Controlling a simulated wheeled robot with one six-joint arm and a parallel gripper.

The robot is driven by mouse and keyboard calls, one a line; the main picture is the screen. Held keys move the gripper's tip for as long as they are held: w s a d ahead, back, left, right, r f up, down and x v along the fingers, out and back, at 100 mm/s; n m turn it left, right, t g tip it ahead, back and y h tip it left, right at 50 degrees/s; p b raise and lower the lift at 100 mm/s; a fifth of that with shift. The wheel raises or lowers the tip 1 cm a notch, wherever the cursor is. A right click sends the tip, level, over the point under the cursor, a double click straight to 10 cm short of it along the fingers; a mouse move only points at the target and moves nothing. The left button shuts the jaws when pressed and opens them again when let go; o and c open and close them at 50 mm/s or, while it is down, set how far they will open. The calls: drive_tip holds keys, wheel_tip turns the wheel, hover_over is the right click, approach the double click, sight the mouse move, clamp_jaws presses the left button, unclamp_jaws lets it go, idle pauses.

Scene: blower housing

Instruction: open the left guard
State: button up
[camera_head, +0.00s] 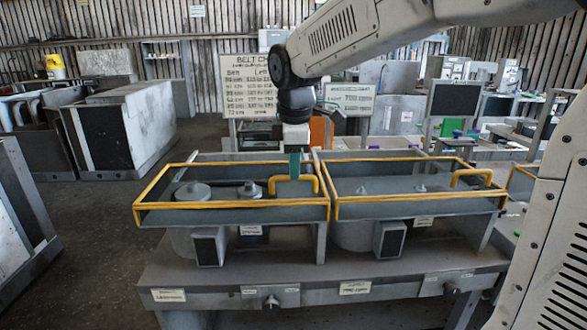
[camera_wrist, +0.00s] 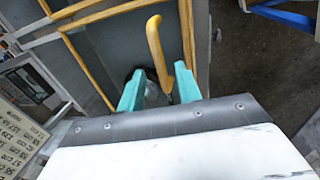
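The left guard (camera_head: 220,204) is a clear panel in a yellow frame, lying flat over the left half of the bench in the head view. Its yellow arched handle (camera_head: 311,179) rises near its right side. In the wrist view the guard's yellow frame (camera_wrist: 88,70) and the handle (camera_wrist: 155,45) show up close. My gripper (camera_head: 294,172) points down at the handle. In the wrist view my gripper (camera_wrist: 160,92) has two teal fingers spread apart, with the handle between them and a gap beside the left finger. I cannot tell whether the right finger touches it.
The right guard (camera_head: 420,209), with its own yellow handle (camera_head: 472,174), lies flat beside the left one. Round housings, including a grey cylinder (camera_head: 192,194), sit under the left guard. The bench (camera_head: 235,277) has a clear front ledge. Open floor (camera_head: 90,235) lies to the left.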

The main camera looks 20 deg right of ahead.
drive_tip(key=shift+w+f, duration=0.2)
drive_tip(key=shift+f, duration=0.7)
clamp_jaws()
drive_tip(key=shift+w+d, duration=0.1)
